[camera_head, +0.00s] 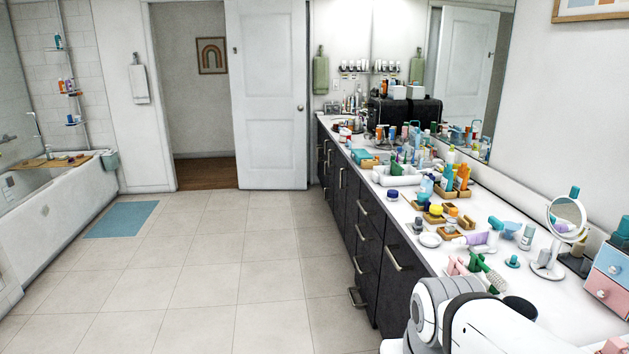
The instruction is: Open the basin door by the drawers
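A long dark vanity cabinet runs under the white countertop (465,262) along the right side. Its front shows a stack of drawers (367,250) with metal bar handles. A large dark door (400,290) with a slanted bar handle (393,258) is on the near side of the drawers. A narrower door (351,205) is on their far side, and it looks closed. The near door also looks closed. The lowest drawer's handle (357,298) stands out from the front; I cannot tell whether that drawer is slightly open. My white arm is at the bottom right; my gripper is out of view.
The countertop is crowded with bottles, brushes, wooden trays and a round mirror (567,218). The tiled floor (220,270) left of the cabinet is clear. A blue mat (122,219) lies by the bathtub (55,210). A white room door (268,95) stands at the back.

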